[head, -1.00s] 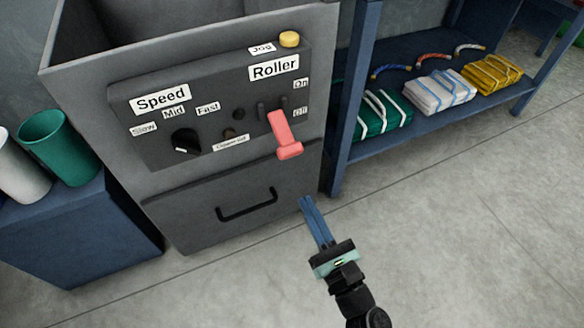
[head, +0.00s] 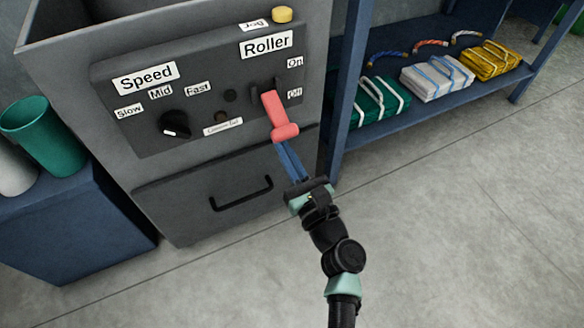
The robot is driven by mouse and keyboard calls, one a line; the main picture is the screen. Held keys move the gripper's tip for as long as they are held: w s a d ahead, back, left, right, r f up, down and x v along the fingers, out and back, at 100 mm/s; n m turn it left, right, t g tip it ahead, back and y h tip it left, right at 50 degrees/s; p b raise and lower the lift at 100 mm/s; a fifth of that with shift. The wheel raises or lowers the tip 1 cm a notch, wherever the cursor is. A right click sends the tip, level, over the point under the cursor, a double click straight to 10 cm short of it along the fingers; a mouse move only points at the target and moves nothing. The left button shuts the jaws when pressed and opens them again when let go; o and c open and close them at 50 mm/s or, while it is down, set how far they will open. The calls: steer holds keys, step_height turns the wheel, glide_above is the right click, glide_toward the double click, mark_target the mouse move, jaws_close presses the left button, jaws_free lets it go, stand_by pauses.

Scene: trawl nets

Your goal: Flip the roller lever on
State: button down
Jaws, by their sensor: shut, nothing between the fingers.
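The roller lever (head: 275,110) is pink-red with a wide crossbar end. The "On" label (head: 295,62) is above. My gripper (head: 280,146) has blue fingers, shut and empty. Its fingertips are just below the lever's crossbar, which partly hides them. I cannot tell whether they touch it.
A black speed knob (head: 174,124) is on the panel's left, and a yellow jog button (head: 282,14) on top. A drawer handle (head: 241,194) sticks out below. A blue shelf (head: 440,108) with folded bundles stands right. Open floor lies in front.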

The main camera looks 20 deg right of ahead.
steer(key=shift+s+r, duration=0.35)
steer(key=shift+r, duration=0.25)
steer(key=shift+s+r, duration=0.35)
steer(key=shift+r, duration=0.25)
steer(key=shift+r+p, duration=0.15)
steer(key=shift+p, duration=0.35)
